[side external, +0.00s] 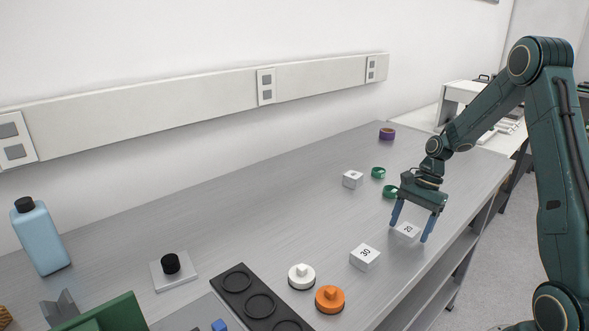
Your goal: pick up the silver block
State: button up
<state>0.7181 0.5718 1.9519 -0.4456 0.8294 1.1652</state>
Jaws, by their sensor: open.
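My gripper (409,234) is open and points down over the right part of the bench. Its two blue fingers stand on either side of a small pale silver block marked "20" (407,230); I cannot tell whether they touch it. A larger pale block marked "30" (364,258) sits in front and to the left of my gripper. Another small pale block (353,179) lies farther back to the left, its mark too small to read. All three look whitish-silver.
White (301,276) and orange (329,299) knobbed discs, a black holder (236,280), a black-knobbed plate (161,276) and a blue bottle (41,240) stand left. The bench middle is clear.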

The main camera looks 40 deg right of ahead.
aim_at(410, 228)
jog(key=c, duration=1.1)
jog(key=shift+r, duration=0.2)
jog(key=shift+c, duration=0.2)
notch_tip(410, 228, up, 20)
jog(key=shift+f, duration=0.2)
dwell(0.5)
